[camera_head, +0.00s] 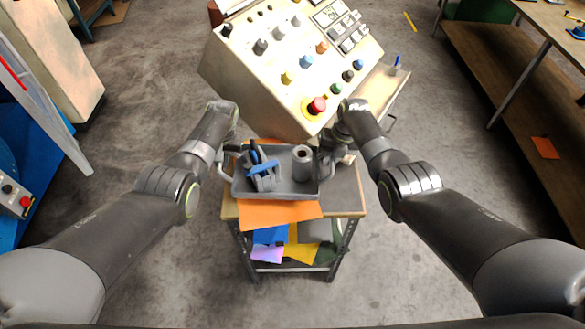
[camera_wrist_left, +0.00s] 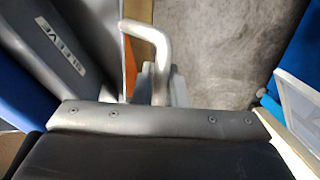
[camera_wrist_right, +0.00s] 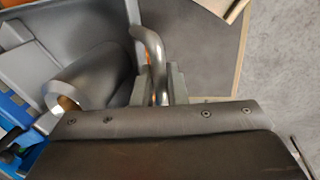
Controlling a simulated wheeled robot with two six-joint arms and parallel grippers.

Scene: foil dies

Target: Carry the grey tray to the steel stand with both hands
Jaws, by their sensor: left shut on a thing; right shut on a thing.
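The grey tray (camera_head: 284,187) is in the middle of the head view, over a small grey-topped table (camera_head: 344,192); I cannot tell whether it rests on it. In it are a grey cylinder (camera_head: 302,165) with a hole and a blue-and-grey tool (camera_head: 262,172). My left gripper (camera_head: 228,150) is shut on the tray's left handle (camera_wrist_left: 150,38). My right gripper (camera_head: 325,152) is shut on its right handle (camera_wrist_right: 150,48). The fingers are partly hidden in the head view. I cannot tell which piece of furniture is the steel stand.
A sloped control panel (camera_head: 270,85) with a red button stands close beyond the tray. An orange sheet (camera_head: 280,213) hangs over the table's front edge, above a shelf with coloured items (camera_head: 268,254). A workbench (camera_head: 530,100) is at the right. Open floor (camera_head: 130,180) lies left.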

